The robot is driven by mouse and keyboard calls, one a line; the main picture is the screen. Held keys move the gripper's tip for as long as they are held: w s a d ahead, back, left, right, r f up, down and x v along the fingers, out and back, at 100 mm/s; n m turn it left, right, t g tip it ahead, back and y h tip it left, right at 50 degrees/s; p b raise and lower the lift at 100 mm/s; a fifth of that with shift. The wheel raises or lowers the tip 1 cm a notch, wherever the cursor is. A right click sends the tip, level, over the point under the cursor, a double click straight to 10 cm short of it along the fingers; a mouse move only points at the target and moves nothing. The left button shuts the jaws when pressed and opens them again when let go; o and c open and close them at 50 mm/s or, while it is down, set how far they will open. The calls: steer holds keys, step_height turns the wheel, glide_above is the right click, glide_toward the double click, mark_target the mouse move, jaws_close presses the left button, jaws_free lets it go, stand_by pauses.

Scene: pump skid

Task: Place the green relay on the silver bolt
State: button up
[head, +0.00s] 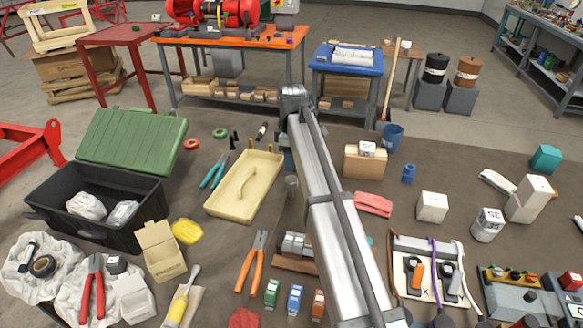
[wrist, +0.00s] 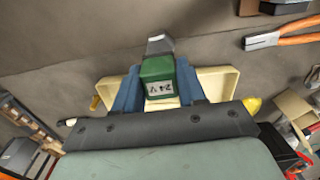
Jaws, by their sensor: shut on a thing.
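My gripper (wrist: 158,92) is shut on the green relay (wrist: 157,70), with one blue finger on each side of it. The relay's "24 V" label reads upside down in the wrist view. A grey metal piece, which looks like the silver bolt (wrist: 160,44), shows just past the relay's top edge in that view; the relay partly overlaps it, and I cannot tell the gap between them. In the head view a small grey upright cylinder (head: 292,185), likely the same piece, stands right of the cream tray. There my arm hides the held relay and most of the gripper.
The cream tray (head: 214,208) lies left of my arm and shows behind the fingers. Orange pliers (head: 253,260) and another green relay (head: 272,292), beside blue and orange ones, are nearer. A cardboard box (head: 358,165) stands to the right. Some mat is bare around the pliers.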

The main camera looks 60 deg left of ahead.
steer(key=shift+f, duration=1.65)
steer(key=shift+f, duration=0.1)
steer(key=o, duration=1.1)
step_height(320, 180, up, 12)
steer(key=shift+r, duration=0.15)
